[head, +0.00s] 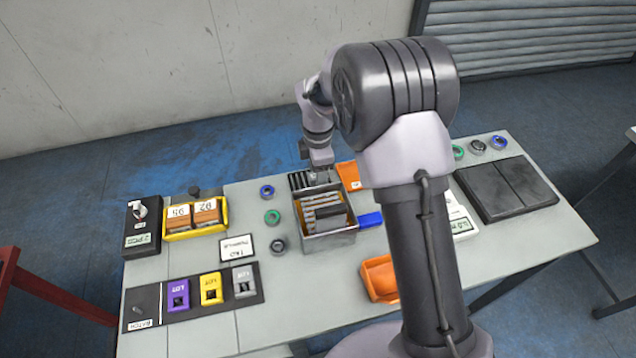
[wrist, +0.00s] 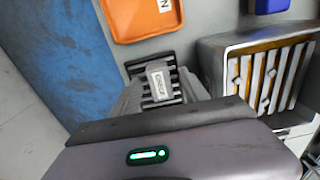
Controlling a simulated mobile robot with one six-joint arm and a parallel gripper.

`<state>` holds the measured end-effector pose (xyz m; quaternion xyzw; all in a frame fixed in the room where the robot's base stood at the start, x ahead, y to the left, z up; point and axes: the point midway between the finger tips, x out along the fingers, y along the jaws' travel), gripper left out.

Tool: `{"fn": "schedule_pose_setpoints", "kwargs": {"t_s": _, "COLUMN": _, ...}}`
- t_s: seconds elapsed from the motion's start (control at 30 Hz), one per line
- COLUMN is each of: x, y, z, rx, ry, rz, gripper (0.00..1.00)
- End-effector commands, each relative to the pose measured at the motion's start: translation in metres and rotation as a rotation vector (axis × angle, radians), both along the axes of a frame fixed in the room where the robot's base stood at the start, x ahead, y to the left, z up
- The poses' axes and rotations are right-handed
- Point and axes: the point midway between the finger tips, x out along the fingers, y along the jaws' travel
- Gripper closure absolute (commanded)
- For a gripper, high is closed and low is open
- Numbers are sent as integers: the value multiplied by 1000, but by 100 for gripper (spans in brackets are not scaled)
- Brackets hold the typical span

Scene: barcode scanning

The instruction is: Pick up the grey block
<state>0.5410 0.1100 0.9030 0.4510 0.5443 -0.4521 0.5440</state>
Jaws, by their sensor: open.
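A grey block (head: 244,285) marked LOT stands in the dark strip at the table's front left, right of a yellow block (head: 211,290) and a purple block (head: 178,295). My gripper (head: 318,176) is at the far side of the table, well away from those blocks, beside a black slotted rack (head: 298,180). In the wrist view my gripper (wrist: 160,92) is open, with the rack (wrist: 136,67) at its fingertips. A small grey labelled piece (wrist: 159,82) shows between the fingers at the rack; no grip on it can be made out.
A metal bin (head: 330,241) with upright grey plates stands close to my gripper. An orange tray (head: 348,175) lies beyond it and a blue piece (head: 370,219) to its right. A yellow tray (head: 224,226) holds brown boxes at left. Several rings lie around. My arm hides part of the table.

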Motion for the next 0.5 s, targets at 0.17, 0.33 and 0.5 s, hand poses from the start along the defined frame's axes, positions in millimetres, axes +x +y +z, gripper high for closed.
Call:
{"fn": "schedule_pose_setpoints", "kwargs": {"t_s": 0.17, "x": 0, "y": 0, "z": 2, "rx": 0, "ry": -1, "rz": -1, "gripper": 51}}
{"fn": "schedule_pose_setpoints", "kwargs": {"t_s": 0.33, "x": 0, "y": 0, "z": 2, "rx": 0, "ry": -1, "rz": -1, "gripper": 85}}
{"fn": "schedule_pose_setpoints", "kwargs": {"t_s": 0.5, "x": 0, "y": 0, "z": 2, "rx": 0, "ry": -1, "rz": -1, "gripper": 100}}
